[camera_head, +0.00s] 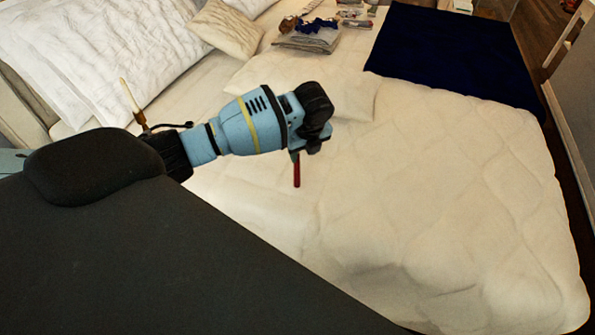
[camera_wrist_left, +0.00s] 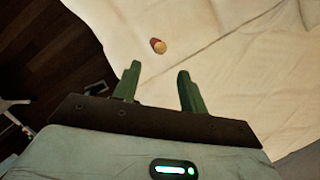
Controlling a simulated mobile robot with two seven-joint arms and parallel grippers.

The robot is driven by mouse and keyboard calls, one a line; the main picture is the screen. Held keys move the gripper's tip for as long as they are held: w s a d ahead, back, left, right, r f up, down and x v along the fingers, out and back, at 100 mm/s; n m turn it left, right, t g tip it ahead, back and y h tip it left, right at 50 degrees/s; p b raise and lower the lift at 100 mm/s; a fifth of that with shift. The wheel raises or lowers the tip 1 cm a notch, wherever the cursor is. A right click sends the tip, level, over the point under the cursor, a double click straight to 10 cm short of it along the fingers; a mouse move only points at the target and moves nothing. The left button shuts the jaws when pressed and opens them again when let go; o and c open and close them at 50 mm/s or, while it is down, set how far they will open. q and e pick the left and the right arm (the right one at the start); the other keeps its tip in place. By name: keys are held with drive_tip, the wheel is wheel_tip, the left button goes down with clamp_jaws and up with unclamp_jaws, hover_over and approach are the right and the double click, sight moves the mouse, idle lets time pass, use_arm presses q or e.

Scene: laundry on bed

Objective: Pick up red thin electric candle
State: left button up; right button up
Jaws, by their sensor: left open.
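The red thin electric candle (camera_head: 297,174) shows as a short, narrow red stick over the white bed cover, just below the end of my left arm in the head view. In the left wrist view the candle (camera_wrist_left: 158,46) is seen nearly end-on, with a tan end and a red side. My left gripper (camera_wrist_left: 159,70) is open, with its two green fingers apart and nothing between them. The candle lies just beyond the fingertips, roughly centred on the gap. In the head view the gripper's fingers are mostly hidden behind the wrist. My right gripper is not in view.
The quilted bed cover (camera_head: 450,190) is clear to the right. White pillows (camera_head: 110,60) lie at the upper left. A dark blue blanket (camera_head: 455,55) and folded grey cloth (camera_head: 310,40) lie toward the back. Dark floor (camera_wrist_left: 40,50) shows beyond the bed edge.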

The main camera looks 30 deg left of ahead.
sight(297, 170)
use_arm(q)
drive_tip(key=w+a+f, duration=0.1)
drive_tip(key=a+f, duration=0.2)
drive_tip(key=f, duration=0.2)
drive_tip(key=shift+w+f+b, duration=0.15)
drive_tip(key=shift+f+b, duration=0.2)
drive_tip(key=shift+b, duration=0.05)
idle(0.5)
drive_tip(key=shift+c, duration=0.4)
clamp_jaws()
